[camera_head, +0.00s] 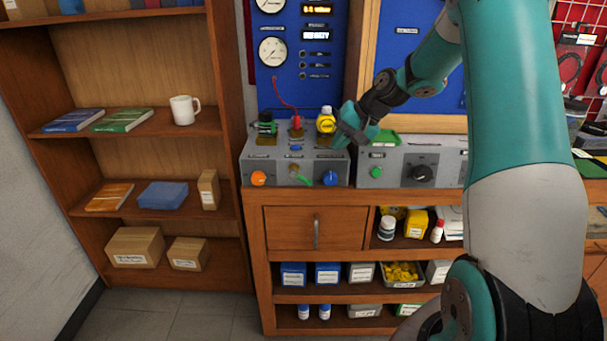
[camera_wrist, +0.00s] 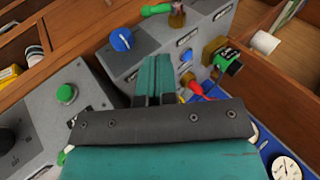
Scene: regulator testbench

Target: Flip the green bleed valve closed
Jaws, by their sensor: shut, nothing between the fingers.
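The green bleed valve lever (camera_head: 302,180) is on the front of the grey regulator box (camera_head: 275,172), between an orange knob (camera_head: 258,178) and a blue knob (camera_head: 330,178). It is small and slanted in the head view. In the wrist view the green lever (camera_wrist: 157,10) is at the top edge beside a brass fitting, partly cut off. My gripper (camera_head: 342,138) is above the box's right end, right of a yellow-capped fitting (camera_head: 326,121), apart from the lever. In the wrist view its teal fingers (camera_wrist: 153,78) are together and empty.
A second grey box (camera_head: 410,160) with a green button and black knob stands to the right. A green-and-black fitting (camera_head: 265,125) and a red fitting (camera_head: 296,124) with a red hose stand on the regulator box. A blue gauge panel (camera_head: 290,85) rises behind. Space in front of the boxes looks free.

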